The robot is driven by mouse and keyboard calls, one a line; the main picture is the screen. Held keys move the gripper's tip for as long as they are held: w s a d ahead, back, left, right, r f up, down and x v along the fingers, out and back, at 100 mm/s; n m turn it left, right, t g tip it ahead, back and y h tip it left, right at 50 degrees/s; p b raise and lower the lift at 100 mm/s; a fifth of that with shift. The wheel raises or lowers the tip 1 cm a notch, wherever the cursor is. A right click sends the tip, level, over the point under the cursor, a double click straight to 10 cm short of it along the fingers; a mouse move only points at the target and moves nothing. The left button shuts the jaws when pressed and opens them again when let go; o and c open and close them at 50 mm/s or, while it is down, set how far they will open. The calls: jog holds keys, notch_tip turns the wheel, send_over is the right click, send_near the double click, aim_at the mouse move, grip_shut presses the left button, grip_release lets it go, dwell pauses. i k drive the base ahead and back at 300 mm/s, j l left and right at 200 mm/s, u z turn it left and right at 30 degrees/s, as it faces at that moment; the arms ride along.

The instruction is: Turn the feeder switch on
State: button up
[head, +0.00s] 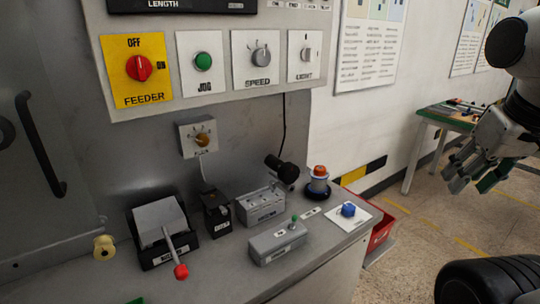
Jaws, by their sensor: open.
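The feeder switch (139,68) is a red rotary knob on a yellow plate marked FEEDER, at the upper left of the grey control panel. OFF is printed above the knob, and a small dark label sits to its right. The knob's light mark appears to be near the top, towards OFF, but it is small. My gripper (472,170) is open at the right side of the head view, far from the switch and not touching anything visible. Nothing hides the switch.
Right of the switch are a green JOG button (203,61), a SPEED knob (261,54) and a LIGHT switch (306,54). A red-tipped lever (180,270) and several small boxes stand on the grey bench below. A red bin (381,232) is beside the bench.

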aim_at(140, 68)
jog(key=u, duration=1.3)
